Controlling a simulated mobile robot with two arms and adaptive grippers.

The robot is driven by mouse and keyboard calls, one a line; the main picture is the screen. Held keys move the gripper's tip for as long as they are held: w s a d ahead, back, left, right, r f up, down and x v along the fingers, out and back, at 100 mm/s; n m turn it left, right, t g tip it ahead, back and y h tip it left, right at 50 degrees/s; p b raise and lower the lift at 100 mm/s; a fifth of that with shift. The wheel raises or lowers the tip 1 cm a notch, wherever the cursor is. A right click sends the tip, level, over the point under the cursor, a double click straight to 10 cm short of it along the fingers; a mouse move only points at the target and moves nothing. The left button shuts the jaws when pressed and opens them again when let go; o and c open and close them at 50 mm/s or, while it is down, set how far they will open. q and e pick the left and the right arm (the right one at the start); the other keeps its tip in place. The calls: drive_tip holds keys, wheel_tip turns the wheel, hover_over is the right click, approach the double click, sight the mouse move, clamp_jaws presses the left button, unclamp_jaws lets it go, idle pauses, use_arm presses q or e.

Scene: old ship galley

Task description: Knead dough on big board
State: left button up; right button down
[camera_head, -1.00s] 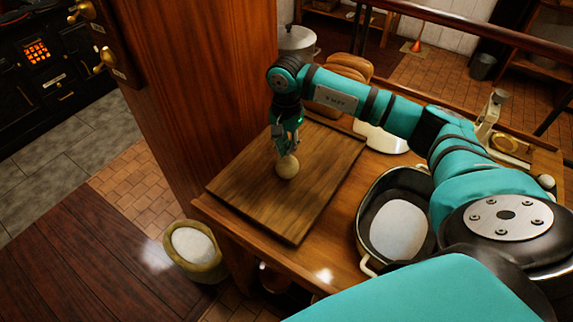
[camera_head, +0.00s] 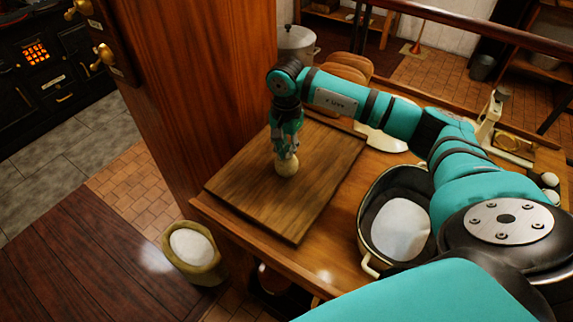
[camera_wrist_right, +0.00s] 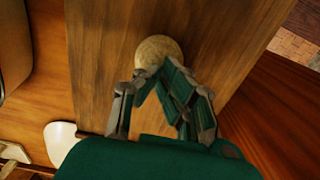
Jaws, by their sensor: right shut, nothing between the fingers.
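A small round ball of pale dough (camera_head: 287,167) sits on the big wooden board (camera_head: 320,190) on the counter. My right gripper (camera_head: 286,153) points down from above, its shut fingertips right at the top of the dough. In the right wrist view the dough (camera_wrist_right: 157,50) shows just beyond the fingertips (camera_wrist_right: 160,73), which meet in a point and hold nothing. The fingertips seem to touch the dough, but I cannot tell how hard they press. My left gripper is not in view.
A dark roasting pan (camera_head: 366,226) with a white content stands right of the board. A sack of white powder (camera_head: 208,271) is on the floor at left. A pot (camera_head: 297,42) and round wooden boards (camera_head: 345,68) stand behind. A wooden pillar (camera_head: 215,90) rises close to the board's left.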

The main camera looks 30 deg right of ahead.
drive_tip(key=shift+s+f+b, duration=0.2)
drive_tip(key=shift+f+b, duration=0.1)
drive_tip(key=shift+f, duration=0.1)
idle(0.6)
drive_tip(key=shift+r, duration=0.1)
drive_tip(key=shift+w+r+p, duration=0.2)
drive_tip(key=shift+r+p, duration=0.25)
drive_tip(key=shift+r, duration=0.6)
drive_tip(key=shift+f, duration=0.15)
drive_tip(key=shift+f+b, duration=0.75)
drive_tip(key=shift+b, duration=0.1)
drive_tip(key=shift+s+a+f, duration=0.1)
drive_tip(key=shift+s+f, duration=0.1)
drive_tip(key=shift+f, duration=0.05)
idle(0.4)
